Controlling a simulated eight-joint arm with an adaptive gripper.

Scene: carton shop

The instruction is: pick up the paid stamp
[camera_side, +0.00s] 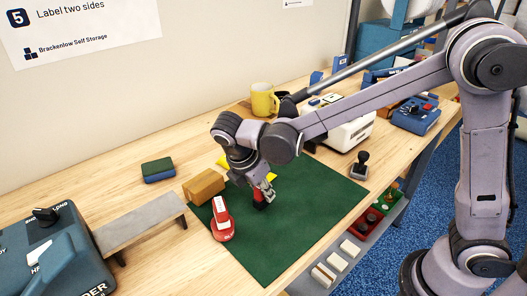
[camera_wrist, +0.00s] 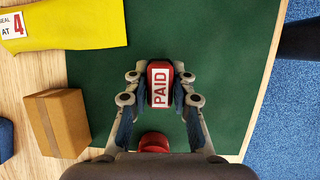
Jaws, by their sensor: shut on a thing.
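The paid stamp (camera_wrist: 160,86) is red with a white label reading PAID, upright between my fingers in the wrist view. My gripper (camera_wrist: 161,76) is shut on it, one finger on each side. In the side view my gripper (camera_side: 264,187) is low over the green mat (camera_side: 320,190), and the stamp (camera_side: 259,197) shows as a small red and dark shape, partly hidden by the fingers. I cannot tell whether its base touches the mat.
A second red stamp (camera_side: 221,217) stands left of my gripper; its red top (camera_wrist: 153,141) shows low in the wrist view. A cardboard box (camera_side: 203,186) and yellow sheet (camera_wrist: 70,28) lie nearby. A black-handled stamp (camera_side: 360,165) stands right. The mat's front is clear.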

